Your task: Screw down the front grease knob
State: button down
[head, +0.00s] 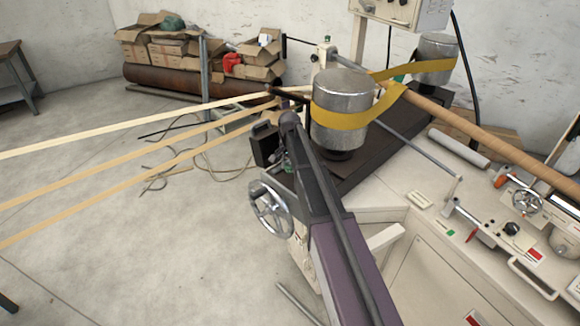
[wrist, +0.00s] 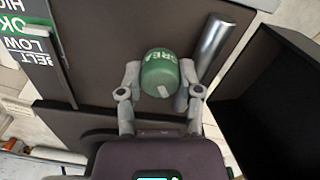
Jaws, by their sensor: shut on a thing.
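The green grease knob (wrist: 160,76), with white lettering and a pale mark, shows in the middle of the wrist view. My gripper (wrist: 160,72) has one grey finger on each side of it and is shut on it. The knob sits in front of a dark brown panel; its mount is hidden.
A metal rod (wrist: 211,48) stands close right of the knob, with a dark open box (wrist: 270,105) beyond. A label plate (wrist: 27,32) is at left. In the head view, a handwheel (head: 270,210) and a steel drum with a yellow belt (head: 342,120) are near my arm.

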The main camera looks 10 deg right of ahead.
jog(key=m, duration=0.4)
jog(key=shift+m, duration=0.3)
dwell(0.4)
jog(key=shift+c, duration=1.3)
grip_release()
jog(key=shift+f, duration=0.1)
